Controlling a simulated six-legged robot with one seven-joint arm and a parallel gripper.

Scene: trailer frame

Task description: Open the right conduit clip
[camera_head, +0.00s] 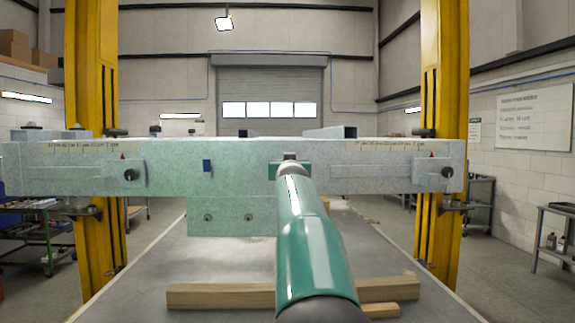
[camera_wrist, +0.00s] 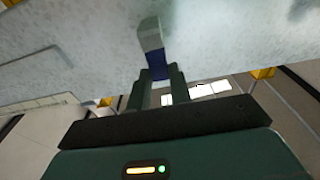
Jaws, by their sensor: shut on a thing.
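The right conduit clip shows in the wrist view as a small blue piece (camera_wrist: 158,72) with a grey tab above it, against the speckled frame beam (camera_wrist: 90,50). My gripper (camera_wrist: 156,77) has its two dark green fingers shut on the blue part of the clip. In the head view my green arm reaches forward to the beam (camera_head: 240,182), and my gripper (camera_head: 289,168) is at its face. My arm hides the right clip there. Another blue clip (camera_head: 207,166) sits on the beam to the left, apart from my gripper.
Yellow posts (camera_head: 92,130) and (camera_head: 445,100) stand at both ends of the beam. A grey table (camera_head: 150,270) lies below, with wooden bars (camera_head: 220,296) on it. A plate with two bolts hangs under the beam, left of my arm.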

